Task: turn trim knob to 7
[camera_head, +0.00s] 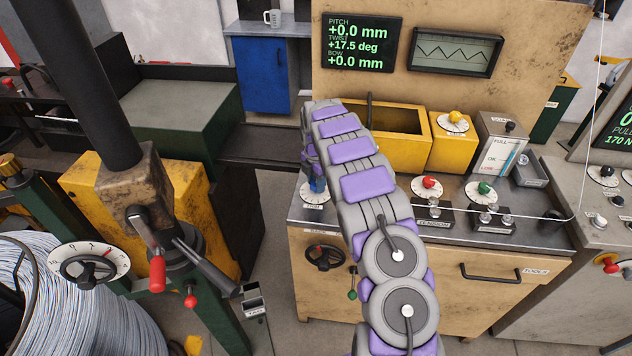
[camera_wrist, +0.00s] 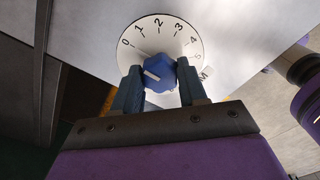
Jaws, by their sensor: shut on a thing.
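The trim knob (camera_wrist: 160,73) is blue and sits at the centre of a round white dial (camera_wrist: 163,27) in the wrist view. Numbers 0 to 5 show around the dial's upper edge; the lower part is hidden by my fingers. A white mark on the knob lies toward its left side, below the 0; its exact reading is hard to tell. My gripper (camera_wrist: 159,75) has one finger on each side of the knob and is shut on it.
Red (camera_head: 429,182) and green (camera_head: 484,188) knobs stand to the right on the bench (camera_head: 560,243), with a yellow knob (camera_head: 455,116) behind. A yellow open box (camera_head: 400,120) is behind my arm. A screen (camera_head: 362,43) reads twist +17.5 deg, pitch and bow +0.0 mm.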

